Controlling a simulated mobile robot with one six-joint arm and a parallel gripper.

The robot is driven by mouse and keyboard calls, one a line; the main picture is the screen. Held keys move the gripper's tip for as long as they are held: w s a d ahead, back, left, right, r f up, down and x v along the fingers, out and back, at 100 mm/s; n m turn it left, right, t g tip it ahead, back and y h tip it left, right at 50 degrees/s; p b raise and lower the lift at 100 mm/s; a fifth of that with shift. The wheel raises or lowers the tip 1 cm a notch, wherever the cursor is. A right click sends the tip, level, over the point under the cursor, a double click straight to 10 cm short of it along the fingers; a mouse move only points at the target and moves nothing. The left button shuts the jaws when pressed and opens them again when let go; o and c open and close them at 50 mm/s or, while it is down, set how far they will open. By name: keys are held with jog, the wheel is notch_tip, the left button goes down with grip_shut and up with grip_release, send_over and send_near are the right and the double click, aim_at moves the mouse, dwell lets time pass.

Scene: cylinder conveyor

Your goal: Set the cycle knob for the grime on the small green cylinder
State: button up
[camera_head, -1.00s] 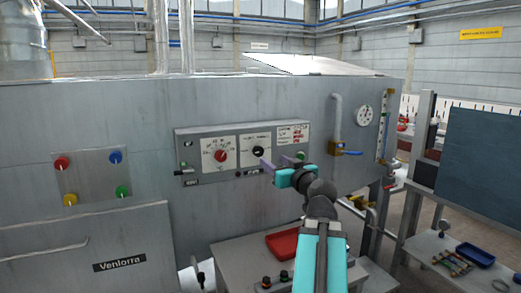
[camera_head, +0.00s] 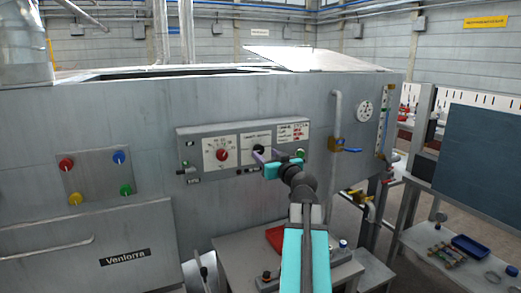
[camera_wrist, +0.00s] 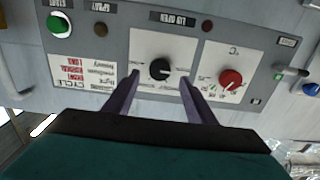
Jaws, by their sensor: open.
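The black cycle knob (camera_wrist: 160,69) sits on a white dial plate, upside down in the wrist view. In the head view the knob (camera_head: 258,149) shows just beyond my gripper's fingers. My gripper (camera_wrist: 160,79) is open, its two purple fingers on either side of the knob in the picture; I cannot tell whether they reach around it. It also shows in the head view (camera_head: 266,155), in front of the control panel (camera_head: 193,143). The knob's pointer is too small to read surely. A printed chart (camera_wrist: 84,69) with light, medium and heavy lines is beside the dial. I cannot make out the small green cylinder.
A red knob (camera_wrist: 230,78) on a temperature dial and a green start button (camera_wrist: 59,25) flank the cycle dial. A red tray (camera_head: 275,238) lies on the table below. Valves and pipes (camera_head: 335,125) stand right of the panel.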

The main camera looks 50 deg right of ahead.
aim_at(260, 150)
jog(key=shift+p+x, duration=0.65)
jog(key=shift+x, duration=1.9)
jog(key=shift+a, duration=0.1)
jog(key=c, duration=1)
